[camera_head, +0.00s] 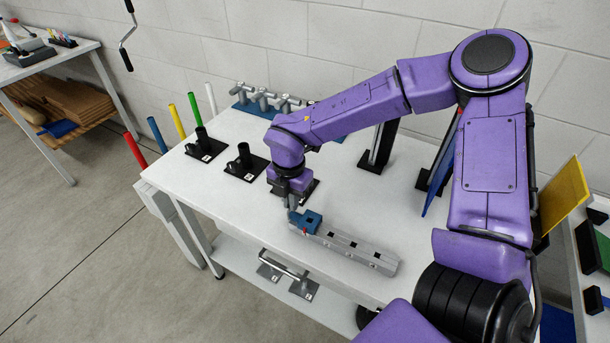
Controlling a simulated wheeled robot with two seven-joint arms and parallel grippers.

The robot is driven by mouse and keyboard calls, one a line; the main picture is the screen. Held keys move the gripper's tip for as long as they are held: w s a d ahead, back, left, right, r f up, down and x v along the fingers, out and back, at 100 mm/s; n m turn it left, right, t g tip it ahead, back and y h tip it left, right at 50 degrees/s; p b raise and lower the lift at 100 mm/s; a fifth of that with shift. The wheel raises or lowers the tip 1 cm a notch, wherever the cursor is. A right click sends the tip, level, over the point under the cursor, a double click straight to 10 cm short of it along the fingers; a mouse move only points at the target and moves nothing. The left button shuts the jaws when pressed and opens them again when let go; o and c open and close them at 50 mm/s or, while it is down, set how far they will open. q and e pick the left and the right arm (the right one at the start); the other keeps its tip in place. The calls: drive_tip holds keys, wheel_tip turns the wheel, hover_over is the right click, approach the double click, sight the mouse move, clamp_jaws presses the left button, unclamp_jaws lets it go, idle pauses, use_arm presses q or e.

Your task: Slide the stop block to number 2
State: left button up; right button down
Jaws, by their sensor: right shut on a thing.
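The blue stop block (313,222) sits on the grey rail (368,255) near the front of the white table, at the rail's left end. A small red mark shows at its front lower side. The rail has dark square openings to the right of the block; I cannot read any numbers on it. My right gripper (292,208) comes down from above, at the block's left side, and is shut on it. The fingers are small here and partly hidden by the purple wrist. My left gripper is not in view.
Black holders (245,163) stand on the white table (235,125) behind the rail. Grey clamps on a blue base (262,101) are at the back. Colored tubes (177,120) stand along the left edge. Dark upright stands are at the back right. The table left of the rail is clear.

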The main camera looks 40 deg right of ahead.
drive_tip(key=s, duration=0.1)
drive_tip(key=s+d+p, duration=0.1)
drive_tip(key=s, duration=0.1)
drive_tip(key=s+d+p, duration=0.1)
drive_tip(key=s, duration=0.1)
drive_tip(key=shift+s+d+r, duration=0.1)
drive_tip(key=shift+d+r, duration=0.05)
drive_tip(key=shift+d, duration=0.1)
idle(0.3)
drive_tip(key=c, duration=0.8)
unclamp_jaws()
drive_tip(key=shift+o, duration=0.2)
wheel_tip(320, 180, up, 10)
drive_tip(key=shift+r, duration=0.2)
